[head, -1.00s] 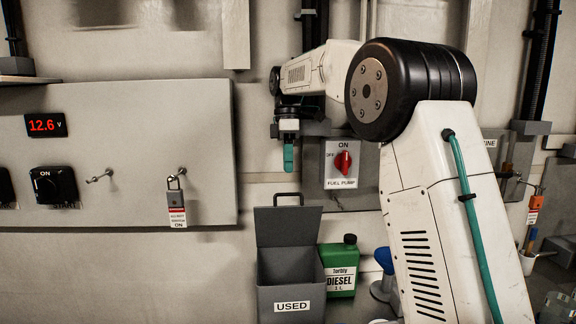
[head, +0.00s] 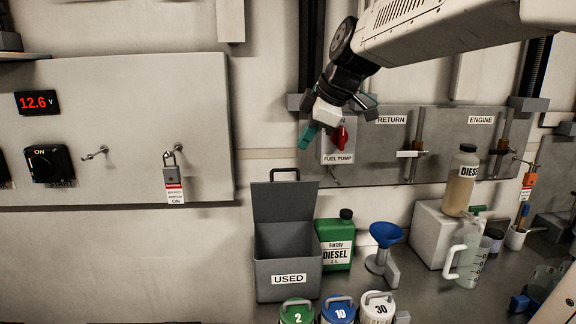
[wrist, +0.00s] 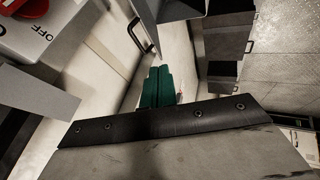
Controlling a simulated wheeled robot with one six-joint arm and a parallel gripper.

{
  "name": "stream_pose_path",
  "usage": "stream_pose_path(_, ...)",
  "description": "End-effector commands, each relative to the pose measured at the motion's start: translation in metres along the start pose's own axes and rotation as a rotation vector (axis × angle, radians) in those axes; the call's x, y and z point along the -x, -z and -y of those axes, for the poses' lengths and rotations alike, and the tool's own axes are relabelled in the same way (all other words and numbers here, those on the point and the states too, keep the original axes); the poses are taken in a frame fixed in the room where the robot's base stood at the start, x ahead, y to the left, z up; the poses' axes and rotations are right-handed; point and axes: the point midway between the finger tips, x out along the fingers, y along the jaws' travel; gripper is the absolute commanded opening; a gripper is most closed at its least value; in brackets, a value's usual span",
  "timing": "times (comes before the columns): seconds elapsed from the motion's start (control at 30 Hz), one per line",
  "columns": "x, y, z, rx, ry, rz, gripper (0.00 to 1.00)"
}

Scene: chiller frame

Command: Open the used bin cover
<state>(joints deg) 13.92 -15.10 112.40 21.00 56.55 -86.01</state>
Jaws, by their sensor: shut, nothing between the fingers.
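The grey used bin (head: 289,279) stands on the bench against the wall, with a "USED" label on its front. Its cover (head: 284,202) is raised upright at the back, with a dark handle on its top edge, and the bin's inside shows open. My gripper (head: 307,136) hangs above and slightly right of the cover, in front of the fuel pump panel, apart from the cover. Its green fingers show together with nothing between them in the wrist view (wrist: 157,86). The bin and the cover's handle seem to show at the top of the wrist view, partly cut off.
The red fuel pump switch (head: 340,138) is close beside my gripper. A green diesel can (head: 336,246) and a blue funnel (head: 386,235) stand right of the bin. Several numbered containers, such as the green one (head: 297,312), stand in front. A padlock (head: 172,178) hangs at left.

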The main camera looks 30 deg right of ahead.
Motion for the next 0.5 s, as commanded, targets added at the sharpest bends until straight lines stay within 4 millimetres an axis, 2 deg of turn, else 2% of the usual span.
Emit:
stream_pose_path(0.13, 0.001, -0.003, 0.005, -0.006, -0.027, -0.008, 0.0)
stream_pose_path(0.27, -0.011, -0.003, 0.005, -0.005, -0.026, -0.009, 0.0)
stream_pose_path(0.5, -0.059, -0.002, 0.004, -0.005, -0.022, -0.009, 0.0)
